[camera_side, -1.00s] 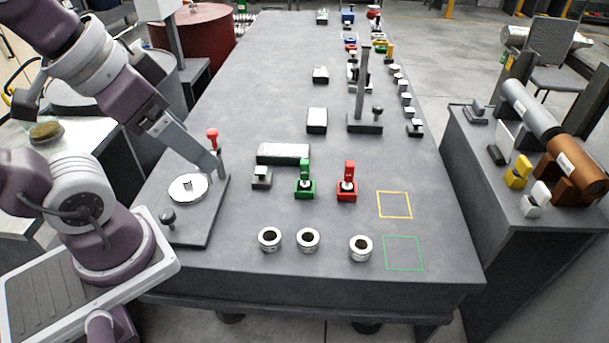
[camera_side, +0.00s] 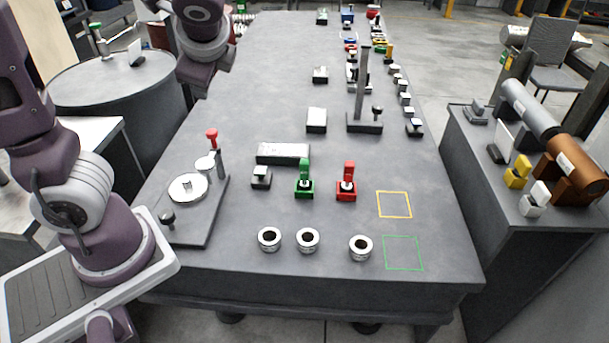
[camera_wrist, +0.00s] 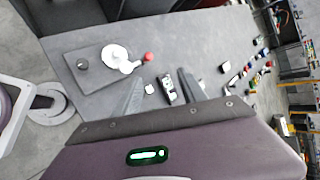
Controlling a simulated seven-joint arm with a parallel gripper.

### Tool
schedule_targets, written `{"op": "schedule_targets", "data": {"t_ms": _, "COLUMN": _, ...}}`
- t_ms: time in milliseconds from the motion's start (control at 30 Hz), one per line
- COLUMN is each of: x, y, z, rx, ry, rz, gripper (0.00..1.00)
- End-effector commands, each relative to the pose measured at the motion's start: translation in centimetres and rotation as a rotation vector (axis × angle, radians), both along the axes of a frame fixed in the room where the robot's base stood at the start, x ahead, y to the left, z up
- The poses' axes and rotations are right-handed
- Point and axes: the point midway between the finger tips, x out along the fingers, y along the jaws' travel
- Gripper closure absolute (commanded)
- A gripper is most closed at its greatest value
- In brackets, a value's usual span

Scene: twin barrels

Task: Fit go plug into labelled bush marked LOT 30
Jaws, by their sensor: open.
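A green-handled plug gauge (camera_side: 304,172) stands upright in a green block, and a red-handled one (camera_side: 348,174) stands in a red block to its right. Which is the go plug is not written legibly. Three ring-shaped metal bushes stand near the table's front edge: a left bush (camera_side: 269,239), a middle bush (camera_side: 307,240) and a right bush (camera_side: 360,248). I cannot read any LOT mark on them. My gripper (camera_wrist: 160,92) is open and empty, high above the table's left side, well away from plugs and bushes. Its fingers are not clear in the side view.
A dark fixture plate (camera_side: 210,222) with a round disc (camera_side: 188,187) and red knob (camera_side: 212,134) lies at the left. A post stand (camera_side: 363,122) rises mid-table. Yellow (camera_side: 394,205) and green (camera_side: 403,253) outlined squares at the right are empty.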

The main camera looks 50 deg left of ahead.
Motion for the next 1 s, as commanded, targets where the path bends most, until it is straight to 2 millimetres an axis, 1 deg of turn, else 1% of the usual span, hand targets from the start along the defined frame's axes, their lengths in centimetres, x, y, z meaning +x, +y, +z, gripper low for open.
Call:
{"op": "schedule_targets", "data": {"t_ms": 33, "x": 2.4, "y": 0.6, "z": 0.1, "rx": 0.155, "ry": 0.079, "rz": -0.116, "gripper": 0.51}}
{"op": "schedule_targets", "data": {"t_ms": 67, "x": 4.0, "y": 1.0, "z": 0.4, "rx": 0.255, "ry": 0.121, "rz": -0.188, "gripper": 0.51}}
{"op": "schedule_targets", "data": {"t_ms": 100, "x": 6.2, "y": 1.1, "z": 1.0, "rx": 0.388, "ry": 0.177, "rz": -0.284, "gripper": 0.51}}
{"op": "schedule_targets", "data": {"t_ms": 167, "x": 9.6, "y": 0.5, "z": 2.0, "rx": 0.587, "ry": 0.254, "rz": -0.424, "gripper": 0.51}}
{"op": "schedule_targets", "data": {"t_ms": 200, "x": 11.8, "y": -0.5, "z": 2.7, "rx": 0.719, "ry": 0.303, "rz": -0.516, "gripper": 0.51}}
{"op": "schedule_targets", "data": {"t_ms": 267, "x": 15.0, "y": -2.6, "z": 3.8, "rx": 0.919, "ry": 0.372, "rz": -0.647, "gripper": 0.51}}
{"op": "schedule_targets", "data": {"t_ms": 300, "x": 17.1, "y": -4.5, "z": 4.4, "rx": 1.056, "ry": 0.415, "rz": -0.732, "gripper": 0.51}}
{"op": "schedule_targets", "data": {"t_ms": 333, "x": 18.6, "y": -6.2, "z": 4.8, "rx": 1.159, "ry": 0.446, "rz": -0.794, "gripper": 0.51}}
{"op": "schedule_targets", "data": {"t_ms": 367, "x": 18.5, "y": -5.8, "z": 3.2, "rx": 1.158, "ry": 0.458, "rz": -0.792, "gripper": 0.51}}
{"op": "schedule_targets", "data": {"t_ms": 400, "x": 18.2, "y": -5.5, "z": 1.0, "rx": 1.146, "ry": 0.458, "rz": -0.786, "gripper": 0.51}}
{"op": "schedule_targets", "data": {"t_ms": 467, "x": 18.2, "y": -5.4, "z": -2.0, "rx": 1.142, "ry": 0.455, "rz": -0.783, "gripper": 0.51}}
{"op": "schedule_targets", "data": {"t_ms": 500, "x": 18.2, "y": -5.4, "z": -4.0, "rx": 1.141, "ry": 0.453, "rz": -0.783, "gripper": 0.51}}
{"op": "schedule_targets", "data": {"t_ms": 567, "x": 18.2, "y": -5.4, "z": -7.2, "rx": 1.139, "ry": 0.451, "rz": -0.782, "gripper": 0.51}}
{"op": "schedule_targets", "data": {"t_ms": 600, "x": 18.2, "y": -5.4, "z": -9.6, "rx": 1.139, "ry": 0.450, "rz": -0.784, "gripper": 0.51}}
{"op": "schedule_targets", "data": {"t_ms": 667, "x": 18.2, "y": -5.3, "z": -13.4, "rx": 1.136, "ry": 0.448, "rz": -0.784, "gripper": 0.51}}
{"op": "schedule_targets", "data": {"t_ms": 700, "x": 18.2, "y": -5.4, "z": -16.2, "rx": 1.136, "ry": 0.447, "rz": -0.784, "gripper": 0.51}}
{"op": "schedule_targets", "data": {"t_ms": 767, "x": 18.1, "y": -5.3, "z": -20.4, "rx": 1.133, "ry": 0.443, "rz": -0.783, "gripper": 0.51}}
{"op": "schedule_targets", "data": {"t_ms": 800, "x": 18.1, "y": -5.3, "z": -23.0, "rx": 1.131, "ry": 0.439, "rz": -0.782, "gripper": 0.51}}
{"op": "schedule_targets", "data": {"t_ms": 833, "x": 18.2, "y": -5.4, "z": -24.8, "rx": 1.130, "ry": 0.436, "rz": -0.780, "gripper": 0.51}}
{"op": "schedule_targets", "data": {"t_ms": 900, "x": 18.1, "y": -5.3, "z": -28.0, "rx": 1.127, "ry": 0.433, "rz": -0.777, "gripper": 0.51}}
{"op": "schedule_targets", "data": {"t_ms": 1000, "x": 18.2, "y": -5.4, "z": -30.4, "rx": 1.128, "ry": 0.432, "rz": -0.776, "gripper": 0.51}}
